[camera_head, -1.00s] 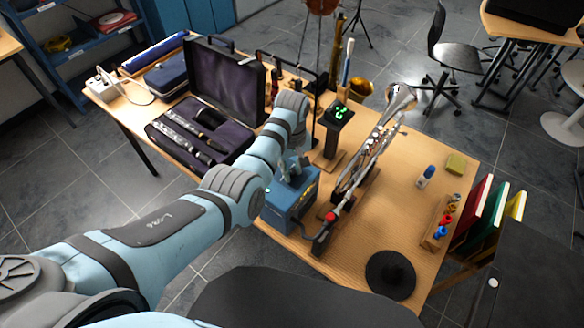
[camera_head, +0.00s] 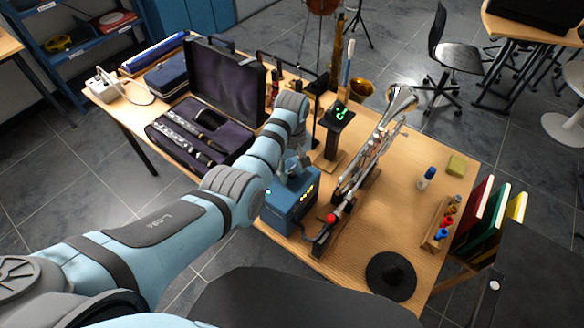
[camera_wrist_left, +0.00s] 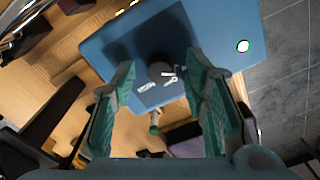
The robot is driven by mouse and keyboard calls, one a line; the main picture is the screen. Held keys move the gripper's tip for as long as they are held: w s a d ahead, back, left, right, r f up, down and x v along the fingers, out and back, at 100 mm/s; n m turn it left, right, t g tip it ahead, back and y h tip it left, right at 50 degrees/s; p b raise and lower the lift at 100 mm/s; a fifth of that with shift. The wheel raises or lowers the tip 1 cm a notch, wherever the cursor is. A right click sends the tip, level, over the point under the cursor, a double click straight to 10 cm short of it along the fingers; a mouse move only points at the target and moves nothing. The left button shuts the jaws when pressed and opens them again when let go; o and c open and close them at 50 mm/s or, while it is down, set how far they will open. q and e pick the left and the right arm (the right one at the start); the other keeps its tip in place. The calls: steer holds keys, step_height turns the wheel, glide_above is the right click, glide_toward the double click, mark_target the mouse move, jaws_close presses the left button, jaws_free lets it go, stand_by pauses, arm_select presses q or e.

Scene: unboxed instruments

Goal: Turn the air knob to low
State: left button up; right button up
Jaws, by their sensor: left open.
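The air knob (camera_wrist_left: 160,72) is a dark round knob on top of a blue box, with small white markings beside it in the left wrist view. The blue box (camera_head: 287,212) stands at the table's near edge in the head view, with a row of yellow lights on its side. My left gripper (camera_head: 294,166) is over the box. In the left wrist view its green-padded fingers (camera_wrist_left: 161,68) are open, one on each side of the knob in the picture. I cannot tell whether they touch it. The knob's setting is too small to read. My right gripper is out of view.
A trumpet (camera_head: 368,150) on a stand is right of the box, with a red-ended hose in front. A small stand with a green display (camera_head: 339,113) is behind. An open clarinet case (camera_head: 235,135) lies left. Bare tabletop (camera_head: 395,215) shows at the right.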

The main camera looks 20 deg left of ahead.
mark_target(292, 172)
arm_select(q)
step_height(292, 172, up, 8)
steer(key=shift+f, duration=0.25)
stand_by(0.4)
